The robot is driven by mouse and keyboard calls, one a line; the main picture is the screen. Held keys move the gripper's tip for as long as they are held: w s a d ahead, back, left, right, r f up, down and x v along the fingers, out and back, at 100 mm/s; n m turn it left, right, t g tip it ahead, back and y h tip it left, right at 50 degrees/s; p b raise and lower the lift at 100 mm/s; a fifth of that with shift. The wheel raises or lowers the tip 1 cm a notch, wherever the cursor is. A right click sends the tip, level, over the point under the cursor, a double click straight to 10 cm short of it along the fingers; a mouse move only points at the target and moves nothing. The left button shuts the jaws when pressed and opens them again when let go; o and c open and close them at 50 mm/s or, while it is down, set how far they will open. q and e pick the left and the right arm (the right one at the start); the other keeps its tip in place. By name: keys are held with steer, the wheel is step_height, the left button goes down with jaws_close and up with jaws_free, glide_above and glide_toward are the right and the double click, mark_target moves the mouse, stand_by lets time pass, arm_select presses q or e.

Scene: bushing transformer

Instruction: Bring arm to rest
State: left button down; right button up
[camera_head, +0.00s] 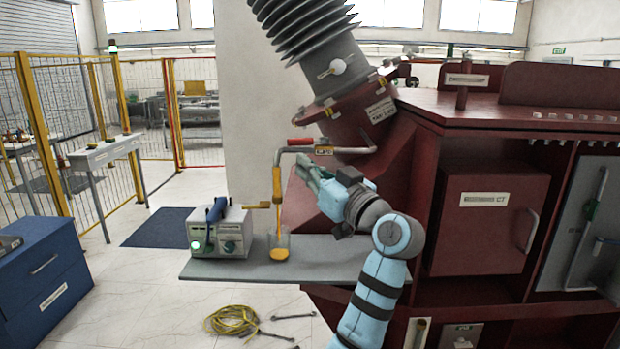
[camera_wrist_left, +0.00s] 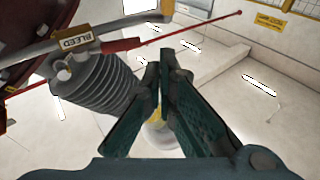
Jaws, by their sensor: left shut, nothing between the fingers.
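My left gripper (camera_head: 306,172) is raised in front of the dark red transformer (camera_head: 465,140), just below the bleed pipe (camera_head: 352,150) with its red handle (camera_head: 300,142). In the left wrist view its two green fingers (camera_wrist_left: 160,66) come together at the tips with nothing between them. The pipe's BLEED label (camera_wrist_left: 76,42) shows at upper left there. A yellow stream or tube (camera_head: 277,200) hangs from the pipe's left end down to a clear beaker (camera_head: 279,243) with yellow liquid in the bottom. My right gripper is not in view.
A grey shelf (camera_head: 325,262) holds the beaker and a white tester box (camera_head: 220,235) with a lit green lamp. A coiled yellow cable (camera_head: 232,320) and wrenches lie on the floor. A blue cabinet (camera_head: 42,270) stands left. A ribbed bushing (camera_head: 312,35) rises above the pipe.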

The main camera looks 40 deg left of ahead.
arm_select(q)
steer(key=d, duration=0.1)
steer(key=s+d+f, duration=0.1)
steer(key=d, duration=0.1)
steer(key=s+d, duration=0.1)
steer(key=shift+s+d+f+b, duration=0.15)
steer(key=shift+d+f+b, duration=0.05)
steer(key=shift+d+b, duration=0.15)
